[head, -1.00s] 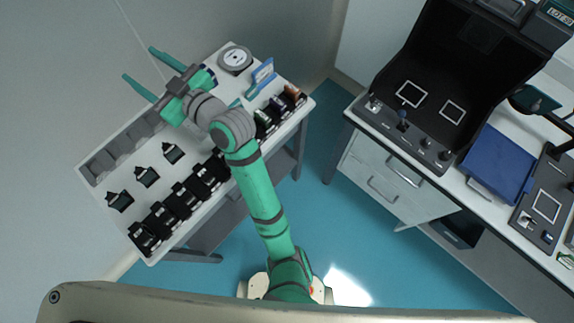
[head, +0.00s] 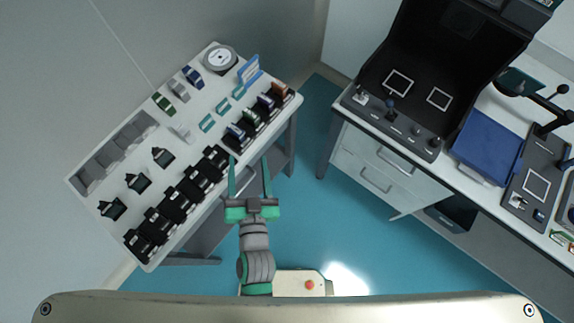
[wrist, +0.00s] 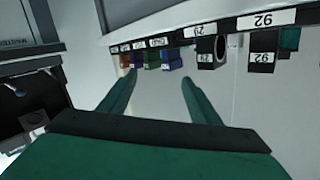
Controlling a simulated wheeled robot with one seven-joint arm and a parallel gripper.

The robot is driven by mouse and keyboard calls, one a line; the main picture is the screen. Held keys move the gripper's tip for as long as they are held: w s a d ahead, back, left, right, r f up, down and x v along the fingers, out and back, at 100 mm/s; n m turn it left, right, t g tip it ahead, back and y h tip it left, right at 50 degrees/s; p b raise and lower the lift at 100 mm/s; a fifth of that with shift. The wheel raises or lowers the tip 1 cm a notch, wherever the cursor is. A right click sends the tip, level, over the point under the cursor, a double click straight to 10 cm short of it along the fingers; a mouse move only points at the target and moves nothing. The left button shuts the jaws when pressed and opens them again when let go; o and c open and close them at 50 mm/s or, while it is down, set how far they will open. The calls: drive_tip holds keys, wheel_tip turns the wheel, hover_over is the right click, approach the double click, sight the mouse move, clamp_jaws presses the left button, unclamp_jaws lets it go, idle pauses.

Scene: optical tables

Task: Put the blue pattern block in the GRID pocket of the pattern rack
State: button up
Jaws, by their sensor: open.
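A blue block (head: 237,131) sits at the near end of the row of coloured blocks in the pattern rack (head: 231,144) along the table's right edge. It also shows in the wrist view (wrist: 172,60), beside green, purple and orange blocks. The rack's pocket labels are too small to read, so I cannot tell which pocket is GRID. Another dark blue piece (head: 193,77) lies on the tabletop farther back. My gripper (head: 248,163) is open and empty off the table's right edge, fingers pointing toward the rack. In the wrist view, its fingers (wrist: 158,80) are apart.
Several black holders (head: 175,201) line the table's near edge, left of the pattern rack. Small dark pieces (head: 138,182), a grey tray (head: 112,150) and a round dial (head: 220,59) are also on this table. Open blue floor separates it from the right bench (head: 350,105).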

drive_tip(key=s+d+n+h, duration=0.1)
drive_tip(key=s+d, duration=0.4)
drive_tip(key=s, duration=0.3)
drive_tip(key=s+d+g+h, duration=0.1)
drive_tip(key=s+d, duration=0.4)
drive_tip(key=s, duration=0.3)
drive_tip(key=shift+s+d+f+n, duration=0.15)
drive_tip(key=shift+s+f+n, duration=0.15)
drive_tip(key=shift+f+n, duration=0.1)
